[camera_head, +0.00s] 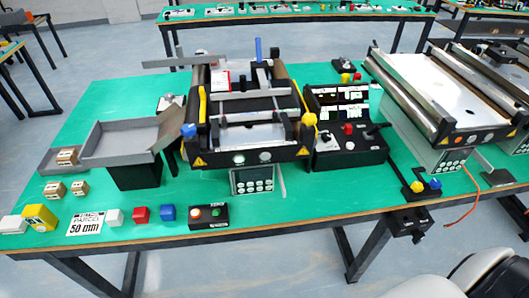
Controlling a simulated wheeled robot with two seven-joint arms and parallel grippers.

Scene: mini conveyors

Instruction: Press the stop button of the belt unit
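The belt unit (240,135) stands on the green table, with two round pale buttons on its front face between yellow warning triangles. The left one (239,159) looks greenish and the right one (265,157) greyish. A small black button box (208,223) lies in front of it near the table edge, with an orange-red button (196,213) and a green button. A black control console (352,153) right of the belt unit carries a red button (348,129). Labels are too small to tell which button is stop. Neither gripper is in view.
A grey chute (120,140) stands left of the belt unit, with small cartons around it. Coloured blocks and a "50 mm" card (86,223) line the front edge. A second, larger conveyor (435,95) stands at the right.

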